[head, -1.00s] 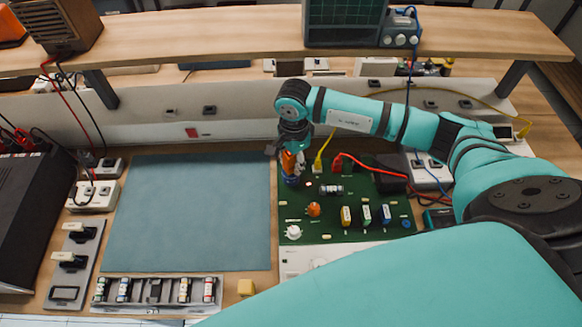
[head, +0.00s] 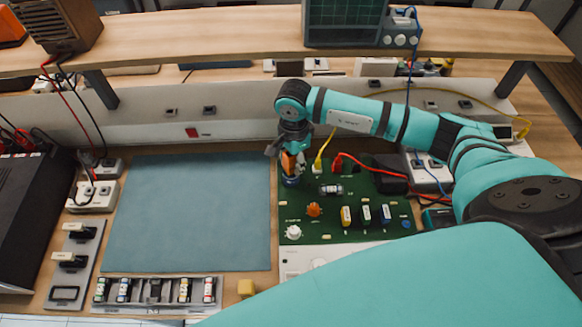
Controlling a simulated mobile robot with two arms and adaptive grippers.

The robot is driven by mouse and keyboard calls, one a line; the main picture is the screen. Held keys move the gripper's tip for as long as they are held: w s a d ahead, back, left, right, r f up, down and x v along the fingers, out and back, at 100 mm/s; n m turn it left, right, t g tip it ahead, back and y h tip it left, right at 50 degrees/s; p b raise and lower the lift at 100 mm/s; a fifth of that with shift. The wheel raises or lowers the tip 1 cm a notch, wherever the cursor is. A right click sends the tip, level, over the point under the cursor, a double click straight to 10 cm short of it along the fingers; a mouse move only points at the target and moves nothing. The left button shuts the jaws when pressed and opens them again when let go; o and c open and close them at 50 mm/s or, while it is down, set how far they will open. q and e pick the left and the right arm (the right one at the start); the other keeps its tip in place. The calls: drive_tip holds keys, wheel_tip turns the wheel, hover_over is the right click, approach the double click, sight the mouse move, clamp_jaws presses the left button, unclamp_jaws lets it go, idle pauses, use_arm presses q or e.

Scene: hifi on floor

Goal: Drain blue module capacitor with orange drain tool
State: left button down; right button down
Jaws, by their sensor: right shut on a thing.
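My right gripper (head: 287,153) is shut on the orange drain tool (head: 289,163), over the back left corner of the green circuit board (head: 332,236). The tool points down at a dark blue cylinder (head: 291,181) standing on the board. The tool's tip meets or overlaps the cylinder's top; I cannot tell if they touch. The gripper partly hides the tool's upper part. A small blue block (head: 366,214) stands among other upright blocks on the board's front right. My left gripper is not in view.
An orange knob (head: 313,209) and a white knob (head: 293,232) are on the board. Yellow (head: 318,167) and red (head: 338,163) leads plug in near the tool. A clear blue-grey mat (head: 190,215) lies left. A rack of small cylinders (head: 155,291) is in front. A shelf (head: 200,40) spans the back.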

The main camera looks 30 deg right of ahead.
drive_tip(key=shift+r+p, duration=2)
drive_tip(key=shift+r, duration=2)
